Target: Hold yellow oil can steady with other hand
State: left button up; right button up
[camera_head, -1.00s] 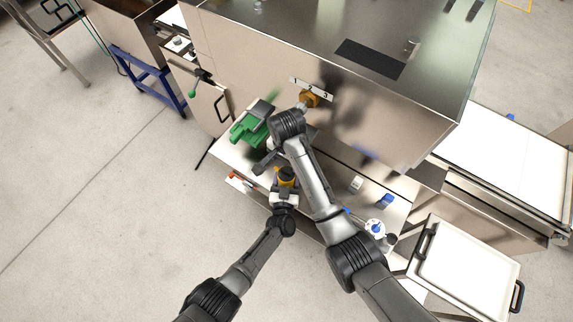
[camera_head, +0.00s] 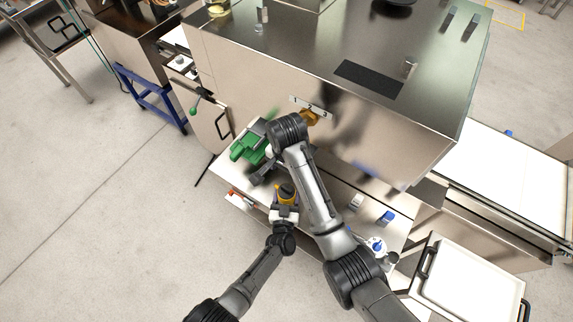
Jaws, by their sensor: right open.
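The yellow oil can (camera_head: 286,193) with a dark top stands at the front edge of the work shelf. My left gripper (camera_head: 284,207) reaches it from the front, with its jaws right at the can. The fingers are too small to tell whether they are closed on it. My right gripper (camera_head: 262,173) is open, just up and left of the can, below the bent wrist of my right arm. Part of it is hidden by that wrist, and I see nothing held in it.
A green machine part (camera_head: 247,146) lies left of my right wrist. A large steel machine (camera_head: 330,125) stands behind, with an orange knob (camera_head: 310,117) on its front. Blue-and-white items (camera_head: 386,217) sit on the shelf at right. A white tray (camera_head: 465,272) is at lower right.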

pick_arm(q)
jog(key=o, duration=1.1)
